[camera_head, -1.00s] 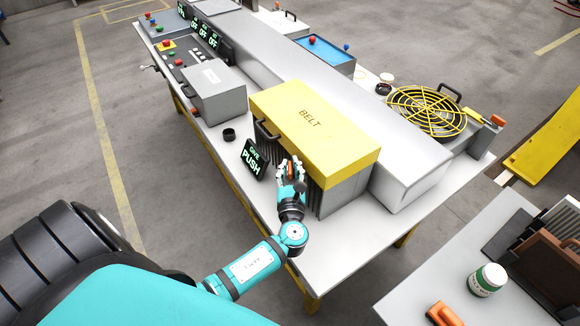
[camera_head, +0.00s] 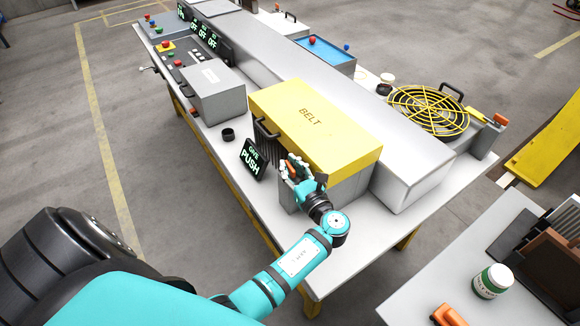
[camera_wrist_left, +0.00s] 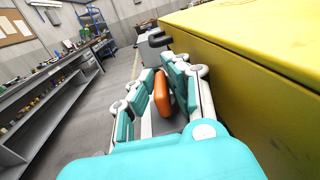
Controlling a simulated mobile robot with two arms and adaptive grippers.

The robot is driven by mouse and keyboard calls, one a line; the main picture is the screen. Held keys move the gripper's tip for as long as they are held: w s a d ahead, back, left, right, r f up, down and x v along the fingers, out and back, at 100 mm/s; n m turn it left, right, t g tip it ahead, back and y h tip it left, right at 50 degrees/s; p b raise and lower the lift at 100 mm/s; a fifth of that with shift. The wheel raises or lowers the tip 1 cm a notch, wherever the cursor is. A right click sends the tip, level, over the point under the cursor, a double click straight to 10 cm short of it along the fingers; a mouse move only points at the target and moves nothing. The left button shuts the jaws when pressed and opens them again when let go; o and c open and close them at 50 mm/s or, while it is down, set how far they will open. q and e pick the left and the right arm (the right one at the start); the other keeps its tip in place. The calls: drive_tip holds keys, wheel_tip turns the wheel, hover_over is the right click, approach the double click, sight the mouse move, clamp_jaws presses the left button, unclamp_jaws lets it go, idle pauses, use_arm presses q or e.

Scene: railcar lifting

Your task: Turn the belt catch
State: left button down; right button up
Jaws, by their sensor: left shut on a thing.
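The belt catch shows as an orange tab (camera_wrist_left: 163,93) between the fingers in the left wrist view, beside the yellow belt cover's side wall. In the head view a bit of the orange catch (camera_head: 292,167) shows at the fingertips. My left gripper (camera_head: 290,170) is shut on the catch at the near side of the yellow cover (camera_head: 318,122) marked BELT; it also shows in the left wrist view (camera_wrist_left: 160,95). The catch's mount is hidden by the fingers. My right gripper is not in view.
A small display (camera_head: 253,158) reading PUSH stands just left of my left gripper. A black handle (camera_head: 267,134) sticks out of the cover. A grey box (camera_head: 210,90) and a yellow fan guard (camera_head: 428,110) are on the same bench. A side table (camera_head: 420,300) stands at lower right.

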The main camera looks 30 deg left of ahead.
sight(294, 173)
use_arm(q)
drive_tip(key=shift+r, duration=0.1)
drive_tip(key=c, duration=1.6)
unclamp_jaws()
drive_tip(key=shift+c, duration=0.2)
drive_tip(key=shift+s+d, duration=0.1)
drive_tip(key=shift+d, duration=0.1)
drive_tip(key=v, duration=0.7)
